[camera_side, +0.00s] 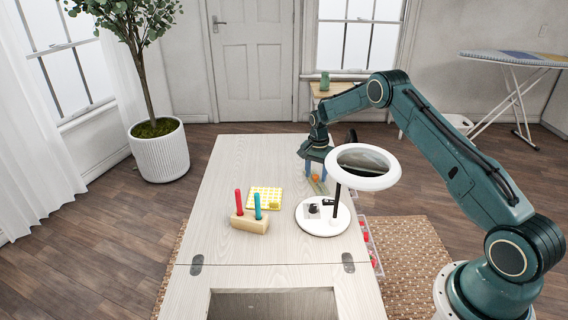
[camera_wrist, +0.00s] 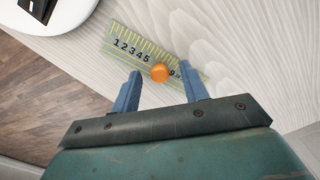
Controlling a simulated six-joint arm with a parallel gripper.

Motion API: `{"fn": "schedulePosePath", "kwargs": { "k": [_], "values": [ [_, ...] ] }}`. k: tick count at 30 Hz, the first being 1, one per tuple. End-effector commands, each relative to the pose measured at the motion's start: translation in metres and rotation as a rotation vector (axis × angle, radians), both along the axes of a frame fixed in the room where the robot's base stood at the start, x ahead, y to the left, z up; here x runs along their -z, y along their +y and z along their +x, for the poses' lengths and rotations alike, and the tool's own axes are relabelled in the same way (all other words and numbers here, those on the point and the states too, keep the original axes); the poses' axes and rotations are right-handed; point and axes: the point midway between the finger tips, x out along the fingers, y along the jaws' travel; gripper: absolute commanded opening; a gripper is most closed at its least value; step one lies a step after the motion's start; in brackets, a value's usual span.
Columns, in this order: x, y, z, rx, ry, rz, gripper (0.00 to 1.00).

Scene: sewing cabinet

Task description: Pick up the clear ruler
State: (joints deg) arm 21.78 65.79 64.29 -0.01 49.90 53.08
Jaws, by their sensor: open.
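The clear ruler (camera_wrist: 128,45) lies flat on the pale wood tabletop in the wrist view, with a yellow-green tint, dark numbers and tick marks. An orange ball-like knob (camera_wrist: 160,73) sits on it. My gripper (camera_wrist: 158,80) is open, its two blue fingers apart with the orange knob just beyond and between their tips. Nothing is held. In the side view my gripper (camera_side: 315,172) points down over the right side of the table, and the ruler (camera_side: 320,186) shows only in small part beneath it, behind the lamp.
A white magnifier lamp (camera_side: 363,167) stands close by on its round base (camera_side: 311,222). A wooden block with red and blue handled tools (camera_side: 250,221) and a yellow patterned square (camera_side: 265,195) are to the left. The table's far left (camera_side: 240,160) is clear.

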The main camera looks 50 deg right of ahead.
Motion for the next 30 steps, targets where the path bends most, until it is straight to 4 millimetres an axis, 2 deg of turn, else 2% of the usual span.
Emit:
{"fn": "schedulePosePath", "kwargs": {
  "k": [9,15,16,30],
  "values": [
    [-0.0003,0.0000,0.0001,0.000,0.000,0.000,0.42],
    [-0.0004,0.0001,0.0000,0.000,0.000,0.000,0.03],
    [-0.0004,0.0000,0.0000,0.000,0.000,0.000,0.00],
    [-0.0036,-0.0001,0.0003,0.000,-0.001,0.000,0.00]
  ]
}}
